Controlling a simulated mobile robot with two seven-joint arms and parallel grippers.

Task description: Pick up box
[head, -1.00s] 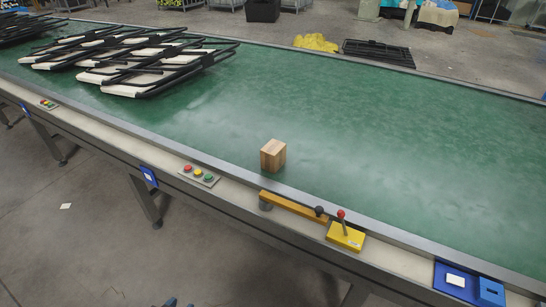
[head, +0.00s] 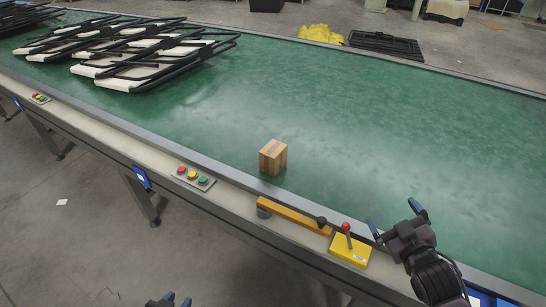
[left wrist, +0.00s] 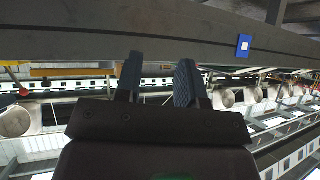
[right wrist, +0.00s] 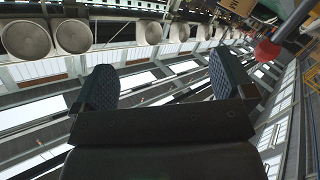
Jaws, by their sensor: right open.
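The box (head: 273,157) is a small brown wooden-looking cube. It stands upright on the green conveyor belt near its front edge in the head view. My right gripper (head: 396,220) is open and empty, to the right of the box and apart from it, above the front rail by the yellow lever unit. Its spread fingers show in the right wrist view (right wrist: 158,85). My left gripper (head: 169,300) shows only at the bottom edge of the head view, low in front of the conveyor. In the left wrist view (left wrist: 158,82) its fingers are apart with nothing between them.
A yellow lever unit (head: 350,250) and an orange bar (head: 293,215) sit on the front rail. A button panel (head: 193,178) is further left. Folded loungers (head: 150,60) lie on the belt at the back left. The belt (head: 400,130) right of the box is clear.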

